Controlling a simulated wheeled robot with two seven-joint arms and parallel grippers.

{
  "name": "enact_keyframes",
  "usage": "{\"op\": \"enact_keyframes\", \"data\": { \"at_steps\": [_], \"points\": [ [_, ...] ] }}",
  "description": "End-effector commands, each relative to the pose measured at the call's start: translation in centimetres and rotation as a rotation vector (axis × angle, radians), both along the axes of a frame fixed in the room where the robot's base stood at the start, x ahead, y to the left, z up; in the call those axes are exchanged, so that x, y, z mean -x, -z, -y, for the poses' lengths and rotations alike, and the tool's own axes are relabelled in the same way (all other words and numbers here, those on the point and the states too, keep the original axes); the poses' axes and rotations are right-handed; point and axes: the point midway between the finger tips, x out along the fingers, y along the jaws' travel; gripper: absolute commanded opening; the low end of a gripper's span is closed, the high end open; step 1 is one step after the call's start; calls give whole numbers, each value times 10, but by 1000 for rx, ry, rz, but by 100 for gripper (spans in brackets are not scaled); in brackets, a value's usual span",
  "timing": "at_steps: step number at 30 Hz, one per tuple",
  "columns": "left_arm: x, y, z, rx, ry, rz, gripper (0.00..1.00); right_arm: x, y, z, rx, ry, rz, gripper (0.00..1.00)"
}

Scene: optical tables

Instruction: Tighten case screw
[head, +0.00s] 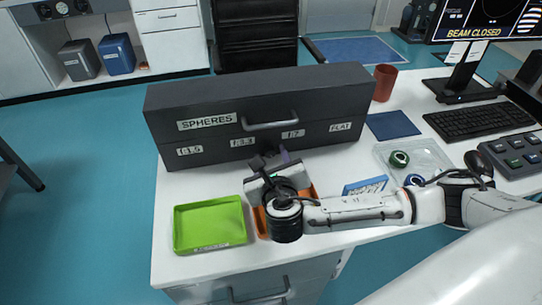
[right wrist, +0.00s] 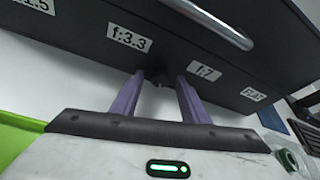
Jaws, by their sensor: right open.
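The dark grey case (head: 335,92) stands on the white table, labelled SPHERES, with a handle (head: 270,124) on its front. In the right wrist view the case (right wrist: 75,22) fills the top, and its handle (right wrist: 220,24) shows. My right gripper (head: 268,160) is just in front of the case, below the handle. In the right wrist view its purple fingers (right wrist: 158,80) are open and point at the case's lower front edge, between the f:3.3 and f:7 labels. A small dark bit shows between the fingertips; I cannot tell whether it is the screw. My left gripper is not in view.
A green tray (head: 208,228) lies left of my right gripper; an orange tray (head: 259,222) is partly hidden under it. A blue-and-white box (head: 366,185), a clear tray (head: 432,156) with rings, a red cup (head: 384,82) and a keyboard (head: 480,122) are to the right.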

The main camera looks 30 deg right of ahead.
Motion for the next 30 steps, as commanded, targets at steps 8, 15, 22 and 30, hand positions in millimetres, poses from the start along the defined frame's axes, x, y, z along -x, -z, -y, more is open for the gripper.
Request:
{"op": "enact_keyframes", "data": {
  "at_steps": [8,15,22,30],
  "points": [
    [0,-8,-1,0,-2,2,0,39,-17,-17,-4,-4,-3,41],
    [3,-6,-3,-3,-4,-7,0,75,-31,-30,-2,-2,-3,41],
    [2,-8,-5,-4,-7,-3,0,88,-37,-35,0,-1,-1,41],
    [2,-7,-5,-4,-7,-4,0,88,-37,-34,0,0,-1,32]
  ]
}}
